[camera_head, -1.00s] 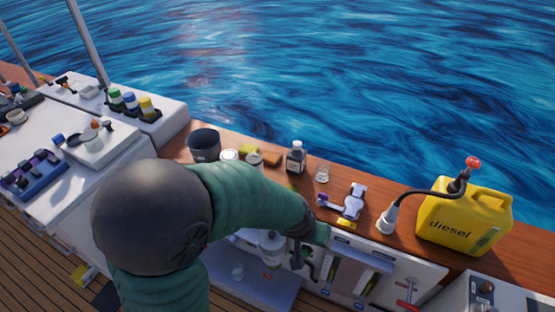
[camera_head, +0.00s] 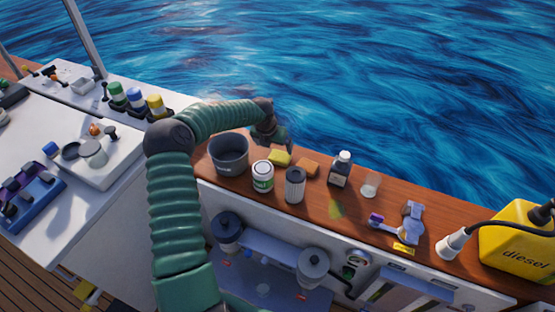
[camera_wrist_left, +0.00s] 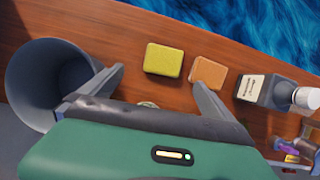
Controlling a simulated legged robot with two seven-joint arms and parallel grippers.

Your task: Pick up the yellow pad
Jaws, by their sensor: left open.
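The yellow pad (camera_head: 279,158) lies flat on the wooden ledge, between the dark bucket and an orange-brown pad. It also shows in the left wrist view (camera_wrist_left: 164,60), ahead of and between my fingertips. My left gripper (camera_head: 272,142) is above the ledge close to the yellow pad, its arm reaching over the bucket. In the left wrist view the left gripper (camera_wrist_left: 157,80) has its fingers spread with nothing between them. One finger is near the bucket and the other overlaps the orange-brown pad's lower edge. My right gripper is not in view.
The dark bucket (camera_head: 229,158) and the orange-brown pad (camera_head: 308,168) flank the yellow pad. A white-green can (camera_head: 262,177), a filter cylinder (camera_head: 295,186) and a dark bottle (camera_head: 340,168) stand nearby. A yellow diesel can (camera_head: 518,240) is far right. Water lies beyond the ledge.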

